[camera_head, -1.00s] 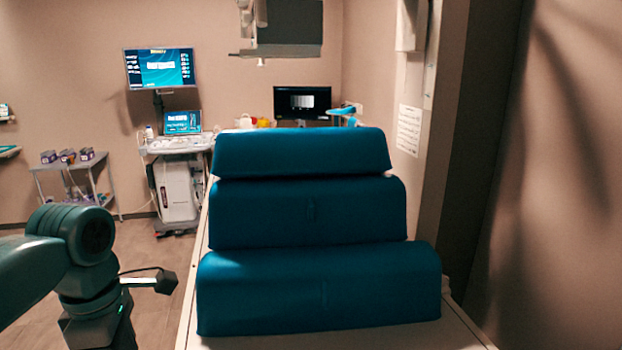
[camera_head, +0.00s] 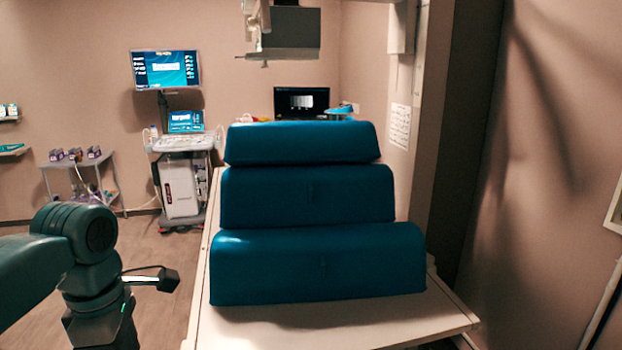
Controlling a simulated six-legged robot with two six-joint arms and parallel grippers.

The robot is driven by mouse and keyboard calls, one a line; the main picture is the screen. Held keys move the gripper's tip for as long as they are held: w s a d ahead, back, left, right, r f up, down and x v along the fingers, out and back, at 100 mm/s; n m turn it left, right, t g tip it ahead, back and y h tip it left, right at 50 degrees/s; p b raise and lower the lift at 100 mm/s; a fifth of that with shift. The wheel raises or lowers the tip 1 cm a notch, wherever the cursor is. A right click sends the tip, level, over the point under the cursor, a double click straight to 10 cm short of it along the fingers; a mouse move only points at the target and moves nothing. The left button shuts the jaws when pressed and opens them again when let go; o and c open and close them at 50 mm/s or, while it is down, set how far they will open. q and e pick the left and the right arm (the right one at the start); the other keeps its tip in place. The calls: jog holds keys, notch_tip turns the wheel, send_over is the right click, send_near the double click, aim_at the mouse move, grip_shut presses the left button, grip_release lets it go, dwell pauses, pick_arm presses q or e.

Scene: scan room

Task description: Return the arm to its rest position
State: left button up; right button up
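My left arm (camera_head: 82,245) comes in from the left edge, dark green, with its elbow joint at the lower left and a link pointing down out of the picture. My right arm and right gripper are not in view. The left arm is apart from the table, over the floor side.
A white table (camera_head: 350,320) ahead bears three blue cushions (camera_head: 315,265), one behind another. An ultrasound cart (camera_head: 182,190) with screens and a grey trolley (camera_head: 80,180) stand at the back left. A wall closes off the right. Floor (camera_head: 150,250) is clear between my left arm and the cart.

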pick_arm(q)
jog(key=s+d+f+m+g+h, duration=0.1)
jog(key=s+d+f+m+g, duration=0.2)
jog(key=f, duration=1.3)
jog(key=s+d+f+m+g+h, duration=0.1)
jog(key=s+d+f+g, duration=0.3)
jog(key=f, duration=1.1)
jog(key=s+d+f+m+t+h, duration=0.1)
jog(key=s+d+f+m+t, duration=0.1)
jog(key=s+d+f+m, duration=0.3)
jog(key=s+d+f+m+t+h, duration=0.1)
jog(key=s+d+f+m, duration=0.3)
jog(key=s+f, duration=0.35)
jog(key=w+m+t, duration=0.1)
jog(key=m, duration=0.1)
jog(key=w+m+t, duration=0.2)
jog(key=w+a+m+t, duration=0.1)
jog(key=w, duration=0.1)
jog(key=shift+w+f+m, duration=0.1)
jog(key=shift+f+m, duration=0.25)
jog(key=shift+m, duration=0.05)
